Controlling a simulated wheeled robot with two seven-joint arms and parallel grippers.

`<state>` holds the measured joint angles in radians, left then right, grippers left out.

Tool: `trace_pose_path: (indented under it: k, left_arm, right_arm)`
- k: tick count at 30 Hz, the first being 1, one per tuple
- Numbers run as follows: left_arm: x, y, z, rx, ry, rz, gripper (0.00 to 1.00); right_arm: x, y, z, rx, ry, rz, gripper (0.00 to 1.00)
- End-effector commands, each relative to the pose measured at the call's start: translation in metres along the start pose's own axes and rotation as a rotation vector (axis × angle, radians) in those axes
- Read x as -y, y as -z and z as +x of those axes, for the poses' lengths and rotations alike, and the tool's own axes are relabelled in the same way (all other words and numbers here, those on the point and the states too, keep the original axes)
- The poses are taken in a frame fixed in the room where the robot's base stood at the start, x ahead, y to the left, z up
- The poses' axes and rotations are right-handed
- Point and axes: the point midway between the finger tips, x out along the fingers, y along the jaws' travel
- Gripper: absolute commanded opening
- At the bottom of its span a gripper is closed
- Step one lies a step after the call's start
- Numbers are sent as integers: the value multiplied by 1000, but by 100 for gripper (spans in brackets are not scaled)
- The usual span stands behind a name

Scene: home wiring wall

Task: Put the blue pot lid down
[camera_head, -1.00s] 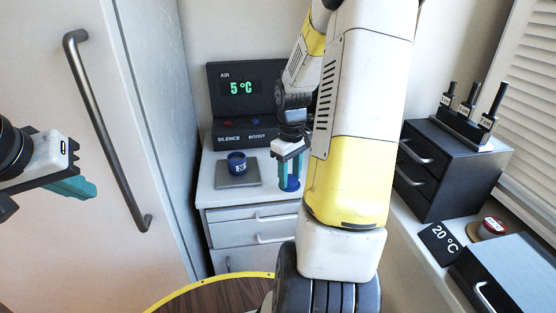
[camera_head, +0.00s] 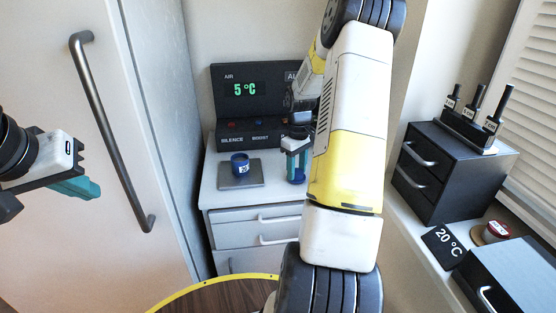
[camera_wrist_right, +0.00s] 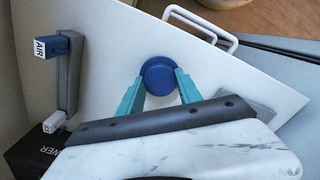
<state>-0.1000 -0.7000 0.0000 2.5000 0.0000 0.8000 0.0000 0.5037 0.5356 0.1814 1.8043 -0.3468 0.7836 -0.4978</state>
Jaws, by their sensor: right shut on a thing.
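The blue pot lid (camera_wrist_right: 155,72) is round and sits between the teal fingertips of my right gripper (camera_wrist_right: 160,88) in the right wrist view. In the head view the right gripper (camera_head: 296,163) points down over the right part of the white counter, with the blue lid (camera_head: 295,181) low at its tips. I cannot tell whether the lid touches the counter.
A black panel reading 5 °C (camera_head: 240,90) stands behind the counter (camera_head: 218,200). A grey holder (camera_wrist_right: 70,80) with an AIR-labelled blue end is left of the lid in the wrist view. A black drawer cabinet (camera_head: 450,170) stands right. A tall door handle (camera_head: 105,130) is left.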

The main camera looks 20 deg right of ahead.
Motion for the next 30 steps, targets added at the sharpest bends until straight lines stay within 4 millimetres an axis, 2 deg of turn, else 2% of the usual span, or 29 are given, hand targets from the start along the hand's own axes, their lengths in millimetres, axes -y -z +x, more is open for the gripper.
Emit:
trace_pose_path:
  k: [6, 7, 10, 22, 26, 30]
  left_arm:
    - [0, 0, 0, 0, 0, 0, 0]
    - [0, 0, 0, 0, 0, 0, 0]
    - [0, 0, 0, 0, 0, 0, 0]
    - [0, 0, 0, 0, 0, 0, 0]
    - [0, 0, 0, 0, 0, 0, 0]
    - [0, 0, 0, 0, 0, 0, 0]
  right_arm:
    - [0, 0, 2, 0, 0, 0, 3]
    - [0, 0, 3, 0, 0, 0, 43]
    - [0, 0, 2, 0, 0, 0, 63]
    - [0, 0, -3, -1, -1, 0, 63]
    - [-1, 1, -22, -3, -3, 0, 63]
    - [-1, 1, -53, -4, -4, 1, 63]
